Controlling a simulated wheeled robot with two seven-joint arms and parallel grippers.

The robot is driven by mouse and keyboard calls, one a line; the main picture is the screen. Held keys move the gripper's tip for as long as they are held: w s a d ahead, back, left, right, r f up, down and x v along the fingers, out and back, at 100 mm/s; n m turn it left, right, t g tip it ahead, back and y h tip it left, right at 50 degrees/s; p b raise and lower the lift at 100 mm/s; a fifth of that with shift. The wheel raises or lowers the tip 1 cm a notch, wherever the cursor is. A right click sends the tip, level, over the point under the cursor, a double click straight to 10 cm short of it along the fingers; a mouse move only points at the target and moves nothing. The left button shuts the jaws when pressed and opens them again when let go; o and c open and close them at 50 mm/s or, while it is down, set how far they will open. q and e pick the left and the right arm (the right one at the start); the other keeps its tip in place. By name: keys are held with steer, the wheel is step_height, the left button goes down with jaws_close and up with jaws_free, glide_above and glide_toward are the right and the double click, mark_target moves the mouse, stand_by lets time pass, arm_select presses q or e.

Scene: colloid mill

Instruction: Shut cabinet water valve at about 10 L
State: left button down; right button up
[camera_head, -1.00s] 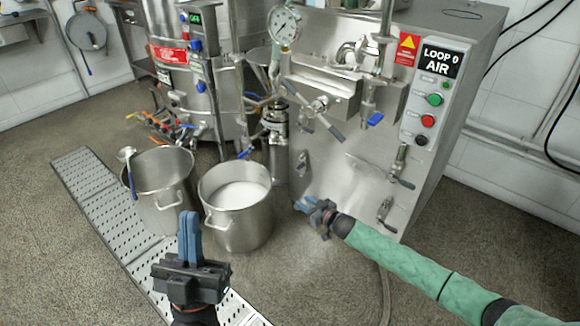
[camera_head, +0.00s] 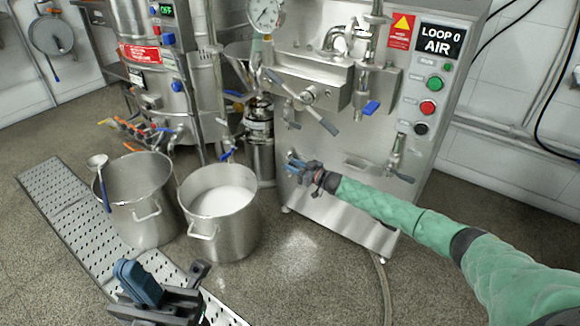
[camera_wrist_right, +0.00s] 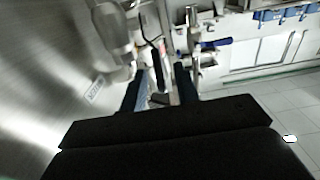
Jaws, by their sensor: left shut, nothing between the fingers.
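I cannot tell which is the water valve. My right gripper (camera_head: 293,162) is open at the cabinet's left front, below the small left valve. In the right wrist view its fingers (camera_wrist_right: 162,92) are apart, with blurred metal fittings beyond them. My left gripper (camera_head: 137,283) is shut and empty, low in front of the pots.
A steel pot (camera_head: 240,230) with white liquid stands left of the cabinet. Another pot (camera_head: 150,225) with a ladle (camera_head: 99,175) stands beside it, near a perforated floor grate (camera_head: 60,205). A steel vessel (camera_head: 150,85) with hoses is behind.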

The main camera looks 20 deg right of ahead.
steer(key=shift+x, duration=0.85)
steer(key=shift+c, duration=0.2)
jaws_close()
steer(key=shift+f, duration=0.1)
